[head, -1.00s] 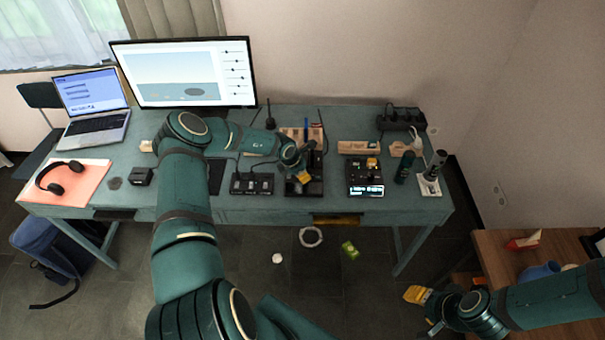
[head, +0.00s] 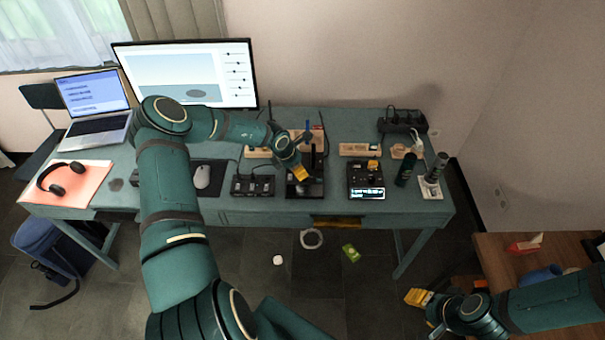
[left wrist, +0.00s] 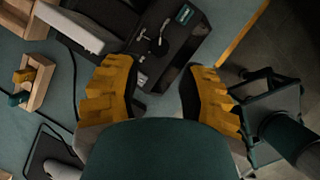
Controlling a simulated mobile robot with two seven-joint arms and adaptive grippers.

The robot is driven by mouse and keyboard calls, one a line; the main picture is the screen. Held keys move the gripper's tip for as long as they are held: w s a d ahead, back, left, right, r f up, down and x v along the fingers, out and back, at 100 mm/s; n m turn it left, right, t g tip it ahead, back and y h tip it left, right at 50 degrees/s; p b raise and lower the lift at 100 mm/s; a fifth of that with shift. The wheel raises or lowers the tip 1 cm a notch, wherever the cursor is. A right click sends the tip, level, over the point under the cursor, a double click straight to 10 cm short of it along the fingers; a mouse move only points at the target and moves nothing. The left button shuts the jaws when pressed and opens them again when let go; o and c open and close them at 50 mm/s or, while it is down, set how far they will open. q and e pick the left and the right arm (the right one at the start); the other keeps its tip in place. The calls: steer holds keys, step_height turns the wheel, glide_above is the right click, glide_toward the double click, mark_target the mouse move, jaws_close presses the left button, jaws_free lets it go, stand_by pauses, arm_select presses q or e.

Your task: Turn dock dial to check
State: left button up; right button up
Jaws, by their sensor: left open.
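A black dock-like device (head: 305,188) stands near the desk's front edge, below my left gripper (head: 298,174). In the left wrist view the black device (left wrist: 165,45) lies beyond the fingertips, with a small lever or knob (left wrist: 160,42) and a small lit label (left wrist: 185,14). My left gripper's yellow fingers (left wrist: 160,92) are spread with nothing between them. Another black box (head: 366,180) with a lit display and a yellow part stands to the right. I cannot tell which part is the dial. My right gripper (head: 418,298) hangs low at the right, apart from the desk; its jaw opening is unclear.
A black keypad box (head: 252,185) and a white mouse (head: 202,177) are left of the device. A dark green cylinder (head: 405,170) and power strip (head: 402,121) are to the right. The monitor (head: 186,73) stands behind my left arm. Cables cross the desk.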

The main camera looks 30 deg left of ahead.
arm_select(q)
steer(key=v, duration=0.5)
steer(key=shift+s+r, duration=0.1)
steer(key=shift+r, duration=0.2)
